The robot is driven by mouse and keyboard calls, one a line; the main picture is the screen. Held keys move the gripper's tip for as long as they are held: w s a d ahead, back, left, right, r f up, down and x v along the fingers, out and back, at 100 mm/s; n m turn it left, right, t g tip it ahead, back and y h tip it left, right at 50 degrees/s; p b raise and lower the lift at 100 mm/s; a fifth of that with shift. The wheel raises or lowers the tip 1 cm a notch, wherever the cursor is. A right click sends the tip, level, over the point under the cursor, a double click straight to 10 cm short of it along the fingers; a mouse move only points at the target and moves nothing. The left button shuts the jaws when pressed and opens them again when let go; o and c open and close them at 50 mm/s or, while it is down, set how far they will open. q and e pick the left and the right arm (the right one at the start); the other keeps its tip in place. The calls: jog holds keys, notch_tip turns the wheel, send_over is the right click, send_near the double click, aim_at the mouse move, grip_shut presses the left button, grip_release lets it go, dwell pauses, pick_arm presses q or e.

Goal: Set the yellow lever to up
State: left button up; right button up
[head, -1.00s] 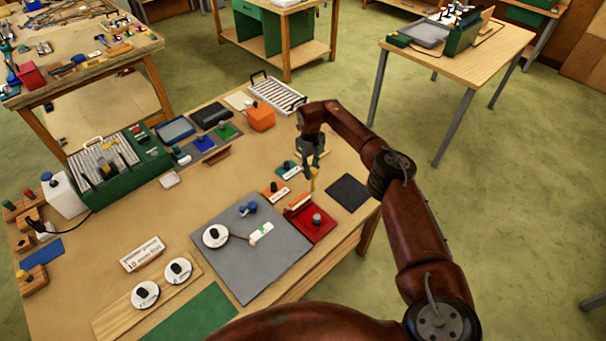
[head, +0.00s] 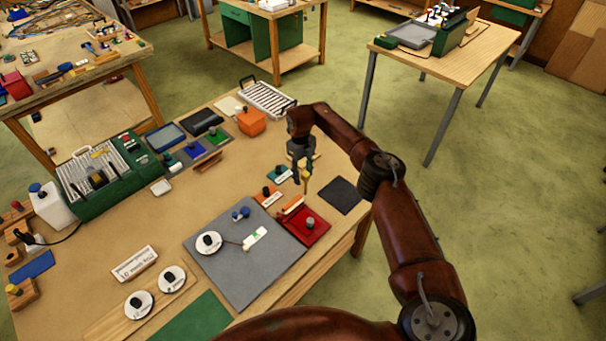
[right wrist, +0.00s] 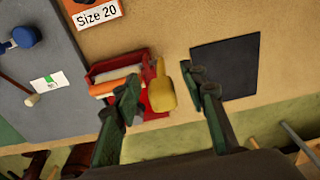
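The yellow lever (head: 306,178) stands up beside the red tray (head: 309,232) at the right of the bench. In the right wrist view the yellow lever (right wrist: 161,92) shows between the two fingers, with a gap to the right finger. My right gripper (head: 302,168) is open and points down, over the lever's top. In the right wrist view its fingers (right wrist: 164,90) are spread on either side of the lever. I cannot tell whether a finger touches it. The lever's lower end is partly hidden in the head view. My left gripper is not in view.
A grey mat (head: 245,270) with a white dial (head: 208,243) lies to the left.

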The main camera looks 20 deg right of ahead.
notch_tip(320, 180, up, 12)
jog(key=shift+w, duration=0.35)
jog(key=shift+a, duration=0.1)
